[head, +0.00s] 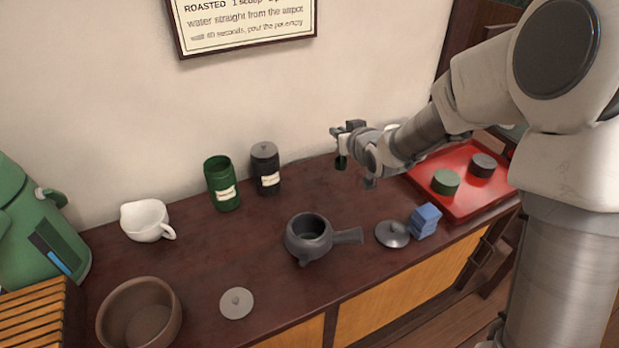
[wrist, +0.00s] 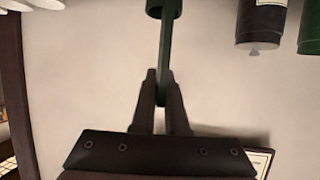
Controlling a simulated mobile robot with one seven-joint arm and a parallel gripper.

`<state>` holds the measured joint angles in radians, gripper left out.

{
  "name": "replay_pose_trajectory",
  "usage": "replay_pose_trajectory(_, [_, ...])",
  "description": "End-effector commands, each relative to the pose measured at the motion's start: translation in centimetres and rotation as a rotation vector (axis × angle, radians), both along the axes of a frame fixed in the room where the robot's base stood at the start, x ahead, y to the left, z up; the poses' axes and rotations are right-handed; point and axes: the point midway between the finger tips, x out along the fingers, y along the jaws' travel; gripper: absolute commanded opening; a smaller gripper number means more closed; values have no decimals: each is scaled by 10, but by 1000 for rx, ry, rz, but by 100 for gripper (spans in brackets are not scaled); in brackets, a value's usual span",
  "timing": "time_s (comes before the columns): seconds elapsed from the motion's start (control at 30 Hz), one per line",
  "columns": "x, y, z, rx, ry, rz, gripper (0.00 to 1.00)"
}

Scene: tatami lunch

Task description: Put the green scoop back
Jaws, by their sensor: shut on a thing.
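The green scoop (head: 341,163) hangs below my gripper (head: 347,132) in the head view, in the air above the back of the counter. In the wrist view my gripper (wrist: 163,88) is shut on the green scoop's handle (wrist: 165,50), and its cup shows at the top edge. The open green canister (head: 224,184) stands near the wall, left of my gripper and apart from it. The dark canister (head: 266,168), with its lid on, stands between them. Both also show at the upper right of the wrist view, the dark one (wrist: 262,22) and part of the green one (wrist: 310,30).
A dark side-handled teapot (head: 308,238) stands open mid-counter, with a dark lid (head: 392,235) and blue block-like stack (head: 425,221) to its right. A pale round lid (head: 237,303), brown bowl (head: 112,318) and white pitcher (head: 146,220) are left. A red tray (head: 470,204) is right.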

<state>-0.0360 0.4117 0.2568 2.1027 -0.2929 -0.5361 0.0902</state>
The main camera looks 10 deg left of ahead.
Motion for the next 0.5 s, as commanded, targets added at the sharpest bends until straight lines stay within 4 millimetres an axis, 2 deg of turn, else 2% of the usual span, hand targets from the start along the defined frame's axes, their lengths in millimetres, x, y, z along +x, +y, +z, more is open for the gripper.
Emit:
replay_pose_trajectory(0.13, [0,0,0,0,2,6,0])
replay_pose_trajectory(0.23, [3,8,-6,1,3,11,0])
replay_pose_trajectory(0.5, [26,62,-43,0,4,13,0])
